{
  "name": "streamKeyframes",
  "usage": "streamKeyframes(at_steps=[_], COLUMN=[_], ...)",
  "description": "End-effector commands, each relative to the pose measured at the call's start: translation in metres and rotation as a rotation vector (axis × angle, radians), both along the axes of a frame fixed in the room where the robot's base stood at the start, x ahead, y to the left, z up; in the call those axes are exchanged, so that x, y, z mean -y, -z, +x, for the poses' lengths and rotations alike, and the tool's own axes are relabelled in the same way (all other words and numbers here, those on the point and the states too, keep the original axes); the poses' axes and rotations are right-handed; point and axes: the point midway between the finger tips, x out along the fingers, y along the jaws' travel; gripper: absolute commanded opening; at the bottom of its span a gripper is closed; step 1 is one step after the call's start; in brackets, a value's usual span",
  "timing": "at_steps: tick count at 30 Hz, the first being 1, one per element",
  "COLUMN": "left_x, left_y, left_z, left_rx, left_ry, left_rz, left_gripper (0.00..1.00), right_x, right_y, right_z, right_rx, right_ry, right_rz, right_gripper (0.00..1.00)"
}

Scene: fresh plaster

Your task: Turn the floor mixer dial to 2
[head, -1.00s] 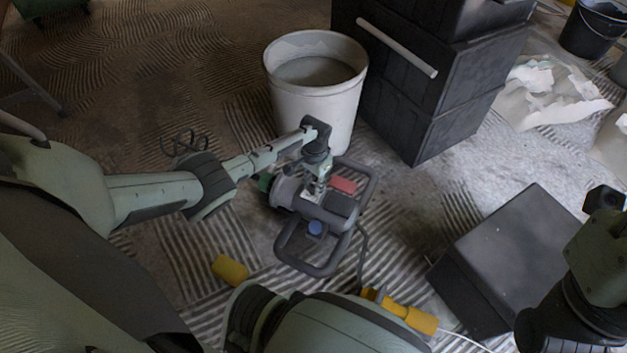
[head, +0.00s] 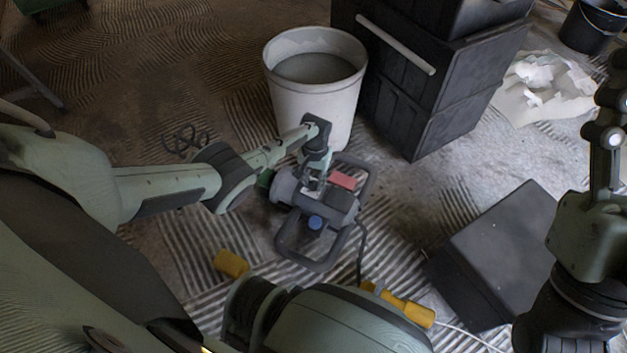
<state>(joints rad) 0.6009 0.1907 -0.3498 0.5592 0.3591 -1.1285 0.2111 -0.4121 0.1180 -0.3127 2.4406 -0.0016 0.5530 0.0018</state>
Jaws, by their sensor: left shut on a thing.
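The floor mixer (head: 287,187) lies in the middle of the head view, a grey body with a dark looped handle frame, a red part (head: 343,180) on top and a blue round part (head: 315,222) at the front. My left gripper (head: 311,184) points down onto the mixer's upper body, between the motor end and the red part. It is shut on a small part of the mixer there, probably the dial; the fingers hide it, and no dial number is readable. My right arm is at the right edge; its gripper is not in view.
A white bucket (head: 311,104) of grey mix stands right behind the mixer. Stacked black boxes (head: 436,75) stand behind to the right. A dark flat-topped case (head: 497,251) is at right. Yellow connectors (head: 405,309) and a cable lie in front. A dark wire whisk (head: 185,141) lies left.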

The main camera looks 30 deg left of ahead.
Motion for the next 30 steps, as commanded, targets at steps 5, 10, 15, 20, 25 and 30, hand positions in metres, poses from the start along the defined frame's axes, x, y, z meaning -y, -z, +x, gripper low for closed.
streamKeyframes(at_steps=[5,10,15,20,25,30], left_x=[0.001,0.001,0.0,0.0,0.0,0.0], left_y=[0.001,0.001,0.0,0.0,-0.006,-0.027], left_z=[-0.001,-0.001,0.0,0.0,0.001,0.0], left_rx=[-0.002,-0.002,-0.001,0.0,0.002,0.003], left_ry=[0.001,0.001,0.001,0.001,0.002,0.003], left_rz=[0.0,0.0,0.0,0.0,-0.001,0.001], left_gripper=[0.0,0.37,0.46,0.46,0.46,0.46], right_x=[0.0,0.0,0.0,0.0,0.0,0.0], right_y=[0.0,0.0,0.0,0.0,0.001,0.0], right_z=[0.0,0.0,0.0,0.0,0.0,0.0], right_rx=[0.0,0.0,0.001,0.0,-0.001,0.0], right_ry=[0.0,0.0,0.0,0.0,0.0,0.0], right_rz=[0.0,0.0,0.0,0.0,0.0,0.0], right_gripper=[0.64,0.64,0.64,0.64,0.64,0.64])
